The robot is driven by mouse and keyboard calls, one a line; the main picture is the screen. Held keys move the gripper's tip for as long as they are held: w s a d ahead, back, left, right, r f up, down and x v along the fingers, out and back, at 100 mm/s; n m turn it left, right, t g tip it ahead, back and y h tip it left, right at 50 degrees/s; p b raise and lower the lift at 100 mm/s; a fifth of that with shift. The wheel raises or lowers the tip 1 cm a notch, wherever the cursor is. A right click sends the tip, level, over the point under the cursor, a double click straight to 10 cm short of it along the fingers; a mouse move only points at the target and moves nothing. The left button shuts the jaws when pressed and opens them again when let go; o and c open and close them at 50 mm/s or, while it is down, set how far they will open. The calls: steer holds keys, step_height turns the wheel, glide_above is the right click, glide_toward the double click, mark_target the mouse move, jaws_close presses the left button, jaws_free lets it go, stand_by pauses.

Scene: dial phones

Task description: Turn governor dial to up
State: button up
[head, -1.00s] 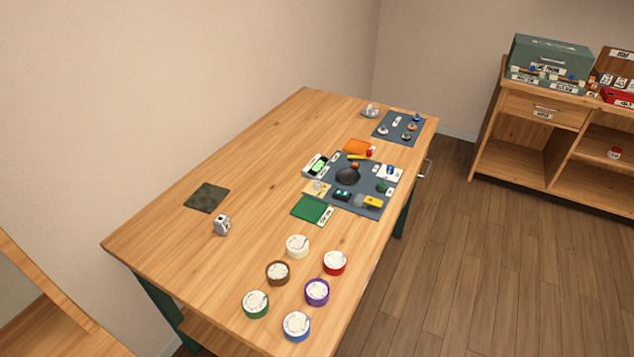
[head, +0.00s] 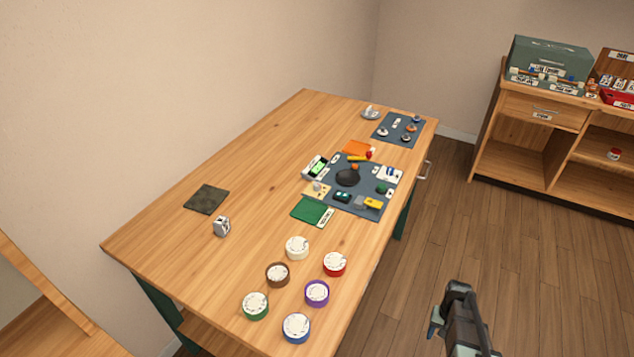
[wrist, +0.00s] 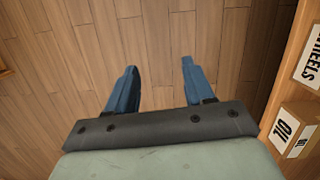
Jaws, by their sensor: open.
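Several round dial pieces with white faces stand on the near part of the table in the head view: a cream one (head: 297,248), a brown one (head: 278,273), a red one (head: 335,263), a purple one (head: 317,292), a green one (head: 256,305) and a blue one (head: 296,327). Their markings are too small to read, so I cannot tell which is the governor dial. My gripper (wrist: 160,65) is open and empty in the wrist view, over bare floor. In the head view my arm shows at the lower right, off the table and apart from the dials.
A dark blue mat (head: 366,207) with small parts lies on the table (head: 160,230), with another mat (head: 393,138) at the back. A labelled box (wrist: 292,130) is at the wrist view's right edge.

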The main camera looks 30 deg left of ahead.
steer(key=w+a+r+t, duration=0.1)
steer(key=w+a+r, duration=0.3)
steer(key=w+r, duration=0.4)
steer(key=w+a+r+t, duration=0.25)
steer(key=w+r, duration=0.25)
steer(key=w, duration=0.5)
steer(key=w+a+r+t, duration=0.1)
steer(key=w+a+r, duration=0.3)
steer(key=w+r, duration=0.35)
steer(key=w+a+r+t, duration=0.1)
steer(key=w+a+r, duration=0.3)
steer(key=r, duration=0.3)
steer(key=w+a+r+n+y, duration=0.1)
steer(key=w+a+r, duration=0.3)
steer(key=r, duration=0.3)
steer(key=w+a+r+t, duration=0.1)
steer(key=w+a+r, duration=0.3)
steer(key=r, duration=0.3)
step_height(320, 180, up, 7)
steer(key=m+g, duration=0.2)
steer(key=g, duration=0.2)
glide_above(317, 184)
step_height(317, 184, down, 13)
steer(key=shift+w+r, duration=0.1)
steer(key=shift+c, duration=0.5)
